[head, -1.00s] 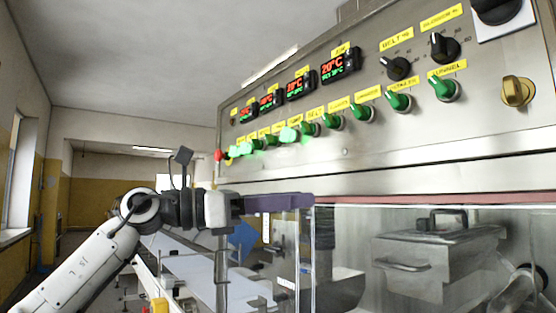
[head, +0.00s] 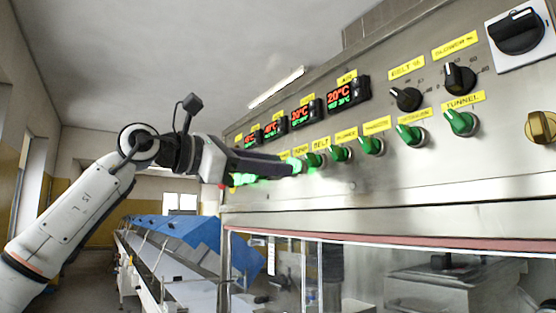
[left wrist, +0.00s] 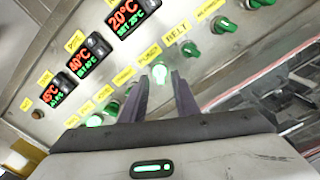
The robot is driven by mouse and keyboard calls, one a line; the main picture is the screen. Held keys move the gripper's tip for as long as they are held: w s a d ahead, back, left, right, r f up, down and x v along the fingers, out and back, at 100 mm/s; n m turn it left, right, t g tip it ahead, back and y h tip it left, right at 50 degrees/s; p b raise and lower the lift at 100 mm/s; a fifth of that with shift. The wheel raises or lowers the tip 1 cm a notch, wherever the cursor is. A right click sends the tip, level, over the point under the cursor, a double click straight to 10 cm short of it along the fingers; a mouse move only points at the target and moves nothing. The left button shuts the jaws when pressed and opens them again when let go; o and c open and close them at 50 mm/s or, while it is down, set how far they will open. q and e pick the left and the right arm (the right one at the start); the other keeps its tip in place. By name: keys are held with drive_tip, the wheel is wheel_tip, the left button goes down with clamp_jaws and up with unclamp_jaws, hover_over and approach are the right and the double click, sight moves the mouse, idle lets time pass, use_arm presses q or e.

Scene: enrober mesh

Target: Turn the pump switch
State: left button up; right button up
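The pump switch is a lit green knob (head: 293,165) in the row on the steel panel, just left of the unlit belt switch (head: 315,159). It also shows in the left wrist view (left wrist: 160,73) below its yellow label. My left gripper (head: 284,166) reaches in from the left at the height of the switch row. In the left wrist view its two dark fingers (left wrist: 160,84) are apart, with the pump switch between their tips or just beyond them; I cannot tell whether they touch it. The head view partly hides the switch behind the gripper. My right gripper is not in view.
Other green switches, such as the tunnel switch (head: 461,122), line the panel to the right. Red-digit displays (head: 348,92) and black dials (head: 406,98) sit above. Below are clear guard panels (head: 300,275); a conveyor with blue covers (head: 190,238) runs back at left.

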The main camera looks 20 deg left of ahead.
use_arm(q)
drive_tip(key=shift+x, duration=0.8)
clamp_jaws()
drive_tip(key=shift+n, duration=0.4)
drive_tip(key=n+p, duration=0.1)
drive_tip(key=n, duration=1)
drive_tip(key=shift+s+d, duration=0.1)
